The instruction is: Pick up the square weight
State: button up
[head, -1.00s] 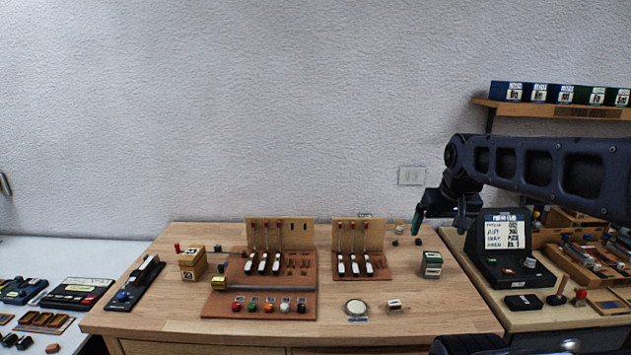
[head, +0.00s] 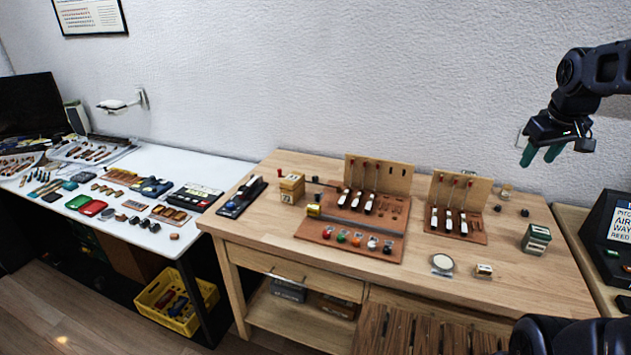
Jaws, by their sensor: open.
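I cannot tell for sure which thing is the square weight. Small dark blocks lie on the wooden workbench (head: 575,275): one at the right (head: 525,212), another just left of it (head: 497,208), and one by the left board (head: 318,197). Their exact shapes are too small to tell. My gripper (head: 541,156) is at the upper right, with its teal fingers apart and pointing down. It is empty, above the right back part of the bench, and touches nothing.
Two brown boards (head: 379,240) (head: 467,235) with upright backs and several white keys stand mid-bench. A wooden box (head: 291,188), a green box (head: 536,239), a round pale disc (head: 442,263) and a small block (head: 484,270) also stand there. A white table (head: 218,172) is at left.

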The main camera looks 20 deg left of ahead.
jog(key=w+a+r+n, duration=0.1)
jog(key=w+a+n, duration=0.7)
jog(key=w+a, duration=0.45)
jog(key=n, duration=2.2)
send_over(315, 177)
jog(key=s, duration=0.4)
notch_tip(315, 177, down, 29)
jog(key=x, duration=0.9)
jog(key=shift+w+a+f, duration=0.15)
jog(key=shift+w+f, duration=0.1)
jog(key=shift+f, duration=0.1)
grip_shut()
